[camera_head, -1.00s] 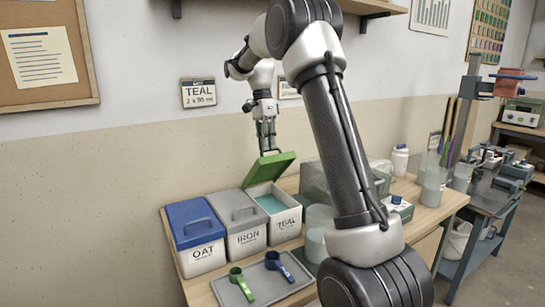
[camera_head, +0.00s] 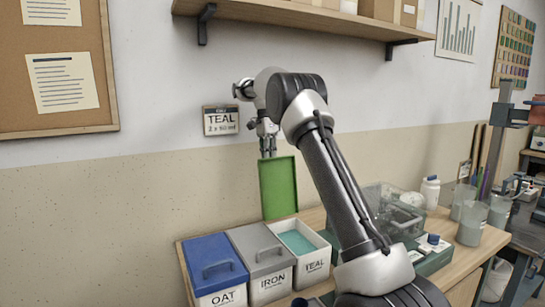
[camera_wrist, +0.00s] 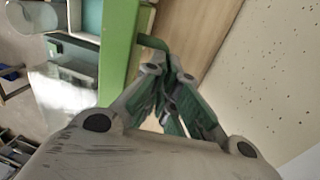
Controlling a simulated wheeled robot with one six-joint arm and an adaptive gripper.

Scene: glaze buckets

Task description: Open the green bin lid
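The green lid (camera_head: 278,188) stands nearly upright at the back edge of the white bin labelled TEAL (camera_head: 316,268). The bin's top is open and teal material (camera_head: 297,241) shows inside. My gripper (camera_head: 268,150) is at the lid's upper edge, on its far side. In the wrist view the green lid (camera_wrist: 118,50) is seen edge-on with its dark green handle (camera_wrist: 153,42). My gripper's fingers (camera_wrist: 170,78) are closed together around the handle's end; the exact contact is partly hidden.
The blue-lidded OAT bin (camera_head: 213,264) and the grey-lidded IRON bin (camera_head: 259,247) stand left of the TEAL bin, both closed. A clear container (camera_head: 385,205) is to the right. A shelf (camera_head: 300,15) hangs on the wall above my arm.

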